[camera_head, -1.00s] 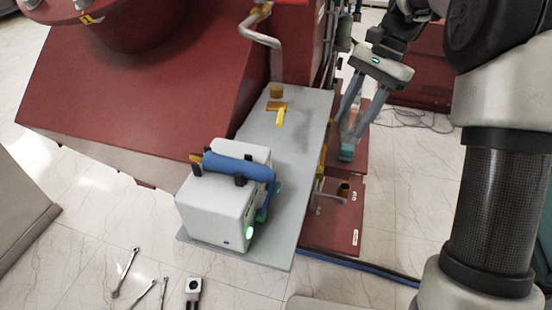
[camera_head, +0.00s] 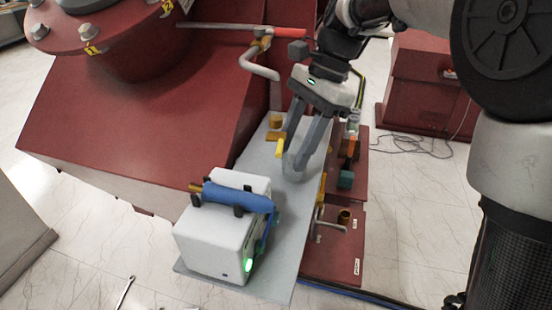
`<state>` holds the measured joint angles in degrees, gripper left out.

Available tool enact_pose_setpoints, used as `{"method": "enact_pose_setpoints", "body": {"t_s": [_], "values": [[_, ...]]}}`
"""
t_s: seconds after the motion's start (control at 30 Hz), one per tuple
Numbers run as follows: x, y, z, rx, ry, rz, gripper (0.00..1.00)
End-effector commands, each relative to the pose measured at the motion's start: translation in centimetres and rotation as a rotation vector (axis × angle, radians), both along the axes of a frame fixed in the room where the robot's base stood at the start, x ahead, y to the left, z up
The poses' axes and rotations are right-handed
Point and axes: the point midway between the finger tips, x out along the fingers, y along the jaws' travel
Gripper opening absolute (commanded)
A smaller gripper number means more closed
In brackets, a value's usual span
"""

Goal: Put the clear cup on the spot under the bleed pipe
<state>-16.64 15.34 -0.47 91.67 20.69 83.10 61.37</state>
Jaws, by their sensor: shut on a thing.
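The clear cup (camera_head: 294,167) is a pale, see-through shape between the fingertips of my gripper (camera_head: 300,154). My gripper is shut on it and points down over the grey shelf (camera_head: 252,160). I cannot tell whether the cup touches the shelf. The bleed pipe (camera_head: 262,70) is a bent grey pipe on the red transformer, above and left of my gripper, with its open end toward the shelf's far part. A marked spot under it cannot be made out clearly. The cup is nearer the camera and right of the pipe's end.
A brass cylinder (camera_head: 276,121), an orange flat piece (camera_head: 275,136) and a yellow stick (camera_head: 279,150) lie close left of my fingers. Red-based fittings (camera_head: 345,179) stand right of the shelf.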

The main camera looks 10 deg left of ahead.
Motion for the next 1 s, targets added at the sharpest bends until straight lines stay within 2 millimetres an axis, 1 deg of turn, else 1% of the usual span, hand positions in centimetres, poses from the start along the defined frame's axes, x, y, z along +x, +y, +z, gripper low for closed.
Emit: {"method": "enact_pose_setpoints", "body": {"t_s": [0.27,0.3,0.37,0.73,0.77,0.8,0.83,0.87,1.0], "values": [[-3.0,3.4,0.1,0.001,-0.001,0.005,0.2],[-2.9,3.2,-0.8,-0.003,0.003,0.001,0.2],[-2.8,3.1,-1.4,-0.001,0.002,0.0,0.2],[-2.7,3.1,-1.9,-0.001,0.0,0.001,0.2],[-2.7,3.1,-1.8,-0.001,-0.001,0.001,0.46],[-2.7,3.1,-1.8,-0.001,-0.001,0.001,0.53],[-2.7,3.1,-1.8,-0.001,-0.001,0.001,0.58],[-2.7,3.1,-1.8,-0.001,-0.001,0.001,0.6],[-2.7,3.1,-1.8,-0.001,-0.001,0.001,0.6]]}}
